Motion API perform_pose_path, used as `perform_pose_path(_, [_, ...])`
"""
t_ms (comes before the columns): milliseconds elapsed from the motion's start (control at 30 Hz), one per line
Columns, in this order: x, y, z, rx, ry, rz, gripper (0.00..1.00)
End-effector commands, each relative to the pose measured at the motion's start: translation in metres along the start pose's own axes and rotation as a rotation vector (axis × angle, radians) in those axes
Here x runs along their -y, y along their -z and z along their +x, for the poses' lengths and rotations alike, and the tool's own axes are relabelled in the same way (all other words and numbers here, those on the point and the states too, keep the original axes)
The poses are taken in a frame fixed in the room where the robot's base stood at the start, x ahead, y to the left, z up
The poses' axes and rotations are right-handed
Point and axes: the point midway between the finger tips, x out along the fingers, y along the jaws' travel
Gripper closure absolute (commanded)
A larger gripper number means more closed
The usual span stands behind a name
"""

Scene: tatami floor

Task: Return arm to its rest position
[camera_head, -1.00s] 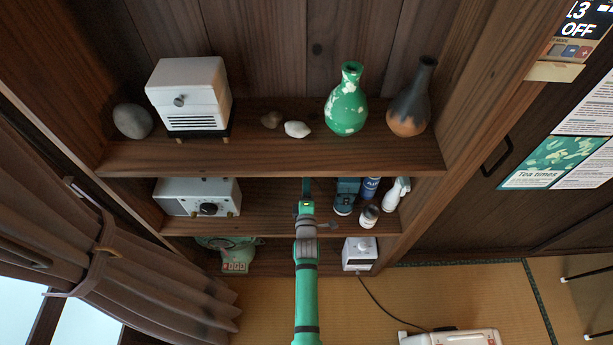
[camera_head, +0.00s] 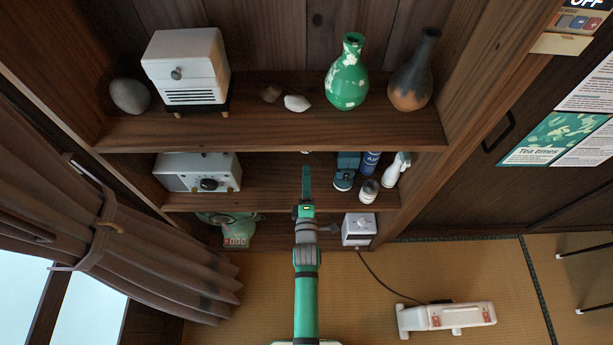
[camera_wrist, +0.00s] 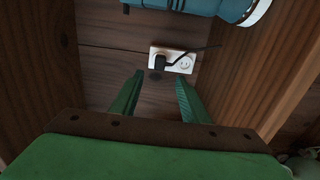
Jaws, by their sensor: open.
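My green arm reaches up from the bottom middle of the head view, in front of the lower shelves. My gripper (camera_head: 306,178) points toward the middle shelf (camera_head: 270,180). In the wrist view my gripper (camera_wrist: 155,92) has its two green fingers apart with nothing between them. Beyond the fingers is the wooden back wall with a white outlet (camera_wrist: 172,60) and a black plug in it. A blue-teal cylindrical thing (camera_wrist: 200,5) lies across the top of the wrist view, apart from the fingers.
The top shelf holds a white cabinet (camera_head: 186,68), stones, a green vase (camera_head: 347,75) and a dark vase (camera_head: 412,72). Bottles and a grey radio-like box (camera_head: 197,173) stand on the middle shelf. A white device (camera_head: 359,229) sits below right. Tatami at right is partly clear.

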Motion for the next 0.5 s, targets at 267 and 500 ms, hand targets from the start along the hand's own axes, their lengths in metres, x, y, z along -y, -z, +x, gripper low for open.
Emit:
perform_pose_path(267, [0.000, 0.000, 0.000, 0.000, 0.000, 0.000, 0.59])
perform_pose_path(500, [0.007, 0.001, -0.038, 0.001, 0.022, 0.111, 0.59])
